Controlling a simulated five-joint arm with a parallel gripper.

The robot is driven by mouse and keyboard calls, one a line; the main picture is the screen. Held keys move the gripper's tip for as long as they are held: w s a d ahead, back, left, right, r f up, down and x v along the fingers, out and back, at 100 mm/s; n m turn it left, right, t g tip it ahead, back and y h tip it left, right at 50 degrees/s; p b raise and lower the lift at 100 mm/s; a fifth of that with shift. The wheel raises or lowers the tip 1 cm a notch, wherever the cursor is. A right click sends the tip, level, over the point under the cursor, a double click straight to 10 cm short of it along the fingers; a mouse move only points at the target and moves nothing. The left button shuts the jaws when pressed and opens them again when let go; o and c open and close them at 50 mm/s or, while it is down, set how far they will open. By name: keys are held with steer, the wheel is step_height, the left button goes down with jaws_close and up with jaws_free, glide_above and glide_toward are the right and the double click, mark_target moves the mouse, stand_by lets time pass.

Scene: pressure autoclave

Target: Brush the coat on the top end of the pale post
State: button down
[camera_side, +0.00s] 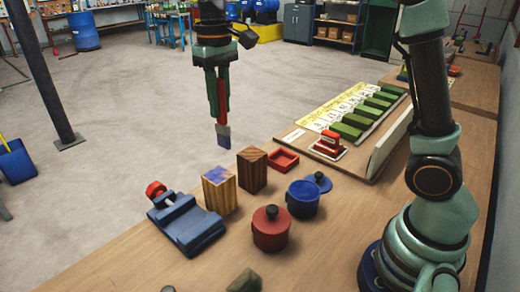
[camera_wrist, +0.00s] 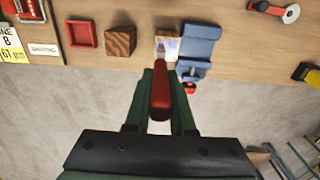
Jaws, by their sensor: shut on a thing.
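My gripper (camera_side: 218,112) is shut on a brush with a red handle (camera_side: 222,100) and a blue-coloured tip (camera_side: 223,137), which points down. The brush is held in the air, apart from the posts. The pale post (camera_side: 221,198) stands upright on the bench, in front of and below the brush in the side view. A blue patch shows on its top end. In the wrist view my green fingers (camera_wrist: 160,75) hold the red handle (camera_wrist: 161,97). The pale post's top (camera_wrist: 172,46) shows just past the brush, partly hidden by it.
A dark post (camera_side: 252,172) stands close behind the pale one. A blue fixture with a red knob (camera_side: 187,224) lies to its left. A red lidded pot (camera_side: 271,235), a blue pot (camera_side: 302,200) and a red tray (camera_side: 283,160) stand right. Green blocks (camera_side: 347,131) line a chart board.

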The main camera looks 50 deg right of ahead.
steer(key=shift+f, duration=3.85)
steer(key=shift+a, duration=1.5)
glide_toward(222, 133)
steer(key=shift+w+d+f, duration=0.2)
steer(key=shift+w+f, duration=0.55)
steer(key=shift+w, duration=0.1)
steer(key=shift+w+d+f, duration=0.15)
steer(key=shift+w+f, duration=0.55)
steer(key=shift+w, duration=0.1)
